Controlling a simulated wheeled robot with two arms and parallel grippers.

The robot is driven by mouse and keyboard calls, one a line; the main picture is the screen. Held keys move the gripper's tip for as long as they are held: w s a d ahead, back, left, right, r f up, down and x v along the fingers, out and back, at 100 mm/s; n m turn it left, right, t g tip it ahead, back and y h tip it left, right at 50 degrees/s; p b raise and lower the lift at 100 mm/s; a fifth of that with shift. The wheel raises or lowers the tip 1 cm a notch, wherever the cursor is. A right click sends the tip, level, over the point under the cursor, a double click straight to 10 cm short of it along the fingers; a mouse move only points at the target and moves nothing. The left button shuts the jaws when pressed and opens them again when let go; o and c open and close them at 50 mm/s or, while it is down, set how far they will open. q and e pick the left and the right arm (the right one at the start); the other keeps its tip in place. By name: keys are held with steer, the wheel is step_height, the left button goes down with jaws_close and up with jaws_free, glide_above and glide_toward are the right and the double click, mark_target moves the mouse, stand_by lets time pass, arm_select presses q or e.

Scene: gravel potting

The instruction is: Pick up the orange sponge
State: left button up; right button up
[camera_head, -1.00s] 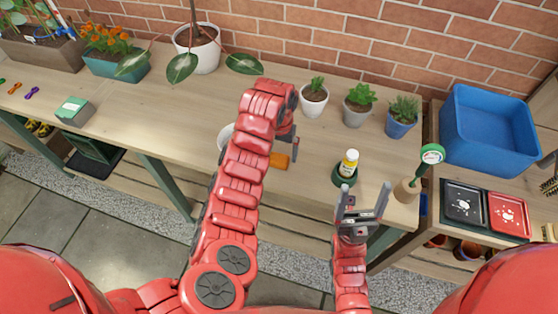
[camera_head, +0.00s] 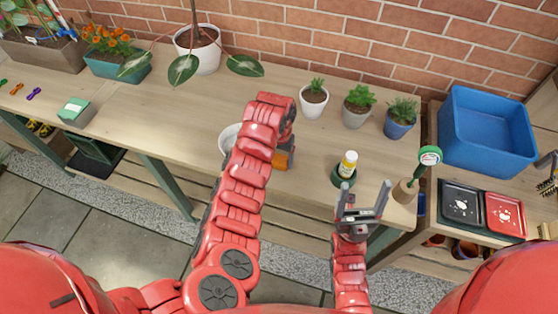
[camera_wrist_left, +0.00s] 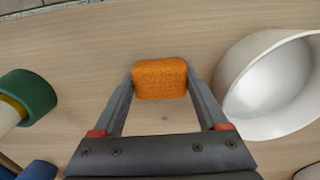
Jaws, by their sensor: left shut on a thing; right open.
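The orange sponge (camera_wrist_left: 160,79) is between the two fingertips of my left gripper (camera_wrist_left: 160,84) in the left wrist view, with a finger against each side. In the head view the sponge (camera_head: 281,160) shows only in part on the wooden bench, beside my left wrist. My left arm hides most of the left gripper (camera_head: 288,150) there. The left gripper is shut on the sponge. I cannot tell whether the sponge touches the bench.
A white bowl (camera_wrist_left: 268,84) stands close to the sponge, and in the head view my left arm partly covers the bowl (camera_head: 229,138). Small potted plants (camera_head: 358,105) stand behind. The bench's middle left is clear.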

mark_target(280, 159)
arm_select(q)
steer(key=shift+r, duration=0.6)
step_height(280, 159, up, 8)
steer(key=shift+d+f, duration=0.1)
steer(key=shift+f, duration=0.15)
steer(key=shift+r+p, duration=0.4)
steer(key=shift+r, duration=0.25)
